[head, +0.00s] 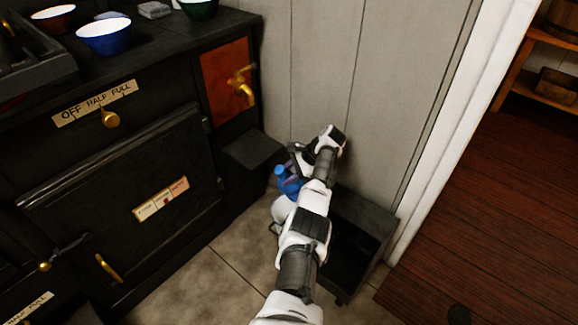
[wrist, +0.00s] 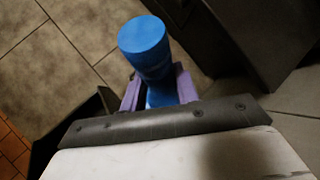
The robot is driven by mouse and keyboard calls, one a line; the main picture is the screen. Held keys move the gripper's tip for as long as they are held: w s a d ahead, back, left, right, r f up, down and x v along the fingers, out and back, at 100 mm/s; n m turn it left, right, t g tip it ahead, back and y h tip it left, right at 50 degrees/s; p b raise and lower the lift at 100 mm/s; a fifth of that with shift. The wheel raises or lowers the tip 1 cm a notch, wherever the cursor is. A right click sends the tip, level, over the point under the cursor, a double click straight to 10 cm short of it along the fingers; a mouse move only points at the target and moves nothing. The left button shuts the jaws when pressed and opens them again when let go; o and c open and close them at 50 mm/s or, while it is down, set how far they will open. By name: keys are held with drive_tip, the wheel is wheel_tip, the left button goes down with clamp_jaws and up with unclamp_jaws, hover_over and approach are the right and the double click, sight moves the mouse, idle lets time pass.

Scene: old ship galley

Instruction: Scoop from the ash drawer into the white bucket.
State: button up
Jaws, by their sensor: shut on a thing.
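My gripper (head: 291,171) is shut on a blue cylindrical handle (head: 286,181), low beside the grey wall. In the wrist view the handle (wrist: 146,42) stands between the purple finger pads of my gripper (wrist: 158,92). Whatever is at the handle's other end is hidden. A white rounded shape (head: 282,208), which looks like the bucket, shows just below the handle and is mostly covered by my arm. A black open box (head: 372,229) sits on the floor right of my arm. Its inside is dark, and I cannot tell whether it is the ash drawer or holds ash.
The black stove (head: 120,175) fills the left, with bowls on top and a brass tap (head: 243,88) on its copper panel. A dark ledge (head: 252,149) juts out beside the wall. A white door frame (head: 440,130) stands right. Tiled floor (head: 205,285) is clear in front of the stove.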

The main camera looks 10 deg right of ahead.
drive_tip(key=s+a+f+n+t+h+p, duration=0.2)
drive_tip(key=s+a+f+t+h+p, duration=0.2)
drive_tip(key=s+a+p, duration=0.9)
drive_tip(key=shift+a+n+t+h+p, duration=0.4)
drive_tip(key=shift+a+t+h+p, duration=0.4)
drive_tip(key=shift+a+h+p, duration=1.45)
drive_tip(key=shift+d+y+p, duration=0.3)
drive_tip(key=shift+d+y, duration=0.05)
drive_tip(key=shift+y, duration=0.1)
